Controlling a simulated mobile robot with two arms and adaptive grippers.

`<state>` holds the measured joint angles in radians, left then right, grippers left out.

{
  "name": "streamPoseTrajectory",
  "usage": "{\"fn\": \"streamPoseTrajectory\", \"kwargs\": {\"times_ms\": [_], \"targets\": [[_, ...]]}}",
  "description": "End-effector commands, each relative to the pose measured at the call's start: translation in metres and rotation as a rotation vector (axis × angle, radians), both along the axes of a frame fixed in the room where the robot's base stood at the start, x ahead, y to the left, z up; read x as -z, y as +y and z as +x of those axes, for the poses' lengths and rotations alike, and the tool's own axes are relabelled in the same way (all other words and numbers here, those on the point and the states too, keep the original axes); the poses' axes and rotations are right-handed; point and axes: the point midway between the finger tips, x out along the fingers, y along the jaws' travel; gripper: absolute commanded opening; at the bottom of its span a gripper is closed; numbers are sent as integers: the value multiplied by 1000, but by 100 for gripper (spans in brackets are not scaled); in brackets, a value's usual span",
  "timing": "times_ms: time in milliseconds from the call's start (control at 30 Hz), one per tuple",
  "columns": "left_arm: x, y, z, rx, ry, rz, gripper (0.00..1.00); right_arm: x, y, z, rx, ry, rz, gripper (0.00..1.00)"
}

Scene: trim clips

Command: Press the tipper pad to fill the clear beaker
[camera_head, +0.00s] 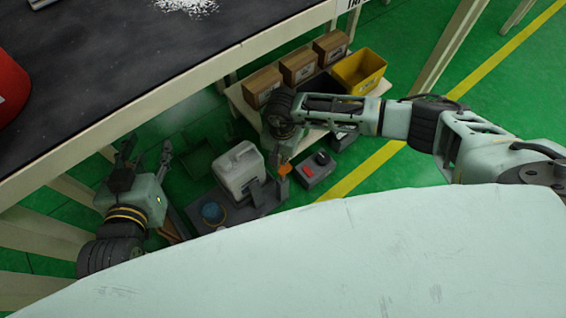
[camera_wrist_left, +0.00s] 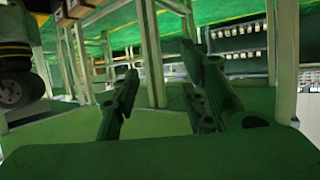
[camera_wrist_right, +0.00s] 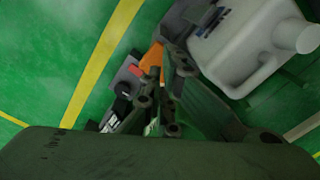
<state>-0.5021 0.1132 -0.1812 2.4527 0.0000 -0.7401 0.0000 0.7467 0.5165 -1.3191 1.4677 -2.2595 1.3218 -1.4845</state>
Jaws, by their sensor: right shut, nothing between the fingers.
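A white jug (camera_head: 240,171) rests on a dark tipper stand (camera_head: 247,210) on the floor; it fills the upper right of the right wrist view (camera_wrist_right: 250,45). An orange piece at the stand's right end, seemingly the tipper pad (camera_head: 285,169), also shows in the right wrist view (camera_wrist_right: 152,60). A round blue-tinted vessel, probably the clear beaker (camera_head: 213,212), is at the stand's lower left. My right gripper (camera_wrist_right: 163,85) is shut and empty, pointing down close to the orange piece; contact cannot be told. My left gripper (camera_head: 146,150) is open and empty, left of the jug.
A grey box (camera_head: 315,169) with red and black parts sits right of the stand. A low shelf behind holds cardboard boxes (camera_head: 298,67) and a yellow bin (camera_head: 359,72). A black-topped table (camera_head: 100,80) overhangs the upper left. Green floor is free on the right.

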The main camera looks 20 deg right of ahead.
Motion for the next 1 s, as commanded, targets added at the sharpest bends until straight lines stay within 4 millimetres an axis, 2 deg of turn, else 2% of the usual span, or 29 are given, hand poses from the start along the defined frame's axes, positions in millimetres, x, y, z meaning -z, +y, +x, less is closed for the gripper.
{"fn": "streamPoseTrajectory", "kwargs": {"times_ms": [500, 1000], "targets": [[37, 13, -27, -16, 214, 51, 40, -13, 0, 0, 1, 1, -1, 0], [39, 13, -28, -16, 222, 52, 40, -13, 0, 0, 0, 0, 0, 0]]}}
